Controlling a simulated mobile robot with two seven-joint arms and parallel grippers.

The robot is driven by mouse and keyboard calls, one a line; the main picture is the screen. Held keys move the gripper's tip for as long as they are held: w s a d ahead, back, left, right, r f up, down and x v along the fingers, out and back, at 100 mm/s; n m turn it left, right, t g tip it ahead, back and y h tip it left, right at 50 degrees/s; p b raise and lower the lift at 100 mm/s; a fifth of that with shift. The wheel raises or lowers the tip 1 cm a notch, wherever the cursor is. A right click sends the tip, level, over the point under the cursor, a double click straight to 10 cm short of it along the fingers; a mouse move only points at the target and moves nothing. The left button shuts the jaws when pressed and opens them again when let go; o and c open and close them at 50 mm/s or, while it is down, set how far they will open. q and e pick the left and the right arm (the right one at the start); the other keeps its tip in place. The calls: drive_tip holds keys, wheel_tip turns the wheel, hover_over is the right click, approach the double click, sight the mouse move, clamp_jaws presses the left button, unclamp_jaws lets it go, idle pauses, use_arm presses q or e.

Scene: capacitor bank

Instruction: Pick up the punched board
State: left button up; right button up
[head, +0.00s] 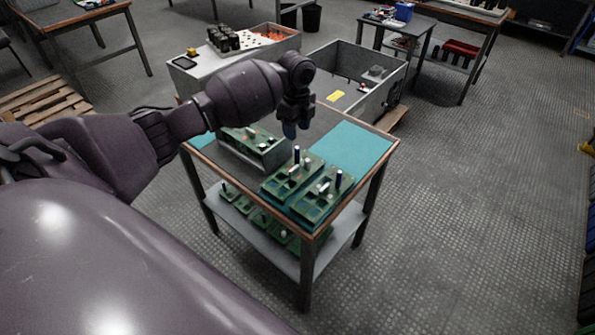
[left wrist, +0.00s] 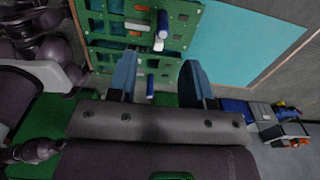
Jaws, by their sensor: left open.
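Two green punched boards with rectangular cut-outs lie side by side at the front of the table, one nearer the left (head: 278,187) and one nearer the right (head: 313,207). Each carries a dark upright cylinder and a white part. I cannot tell which one the task means. My left gripper (head: 291,128) is above the table, behind these boards and apart from them. In the left wrist view its two blue-tipped fingers (left wrist: 157,82) are spread with a gap, and a green board (left wrist: 187,28) shows beyond them. My right gripper is not in view.
A grey tray (head: 268,155) with green boards stands at the table's left. A teal mat (head: 357,145) is bare at the right. More green boards (head: 262,218) lie on the lower shelf. A large grey open bin (head: 385,92) stands behind the table.

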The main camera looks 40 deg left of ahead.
sight(297, 147)
use_arm(q)
drive_tip(key=f+b, duration=0.2)
drive_tip(key=f, duration=0.7)
drive_tip(key=shift+w, duration=0.2)
clamp_jaws()
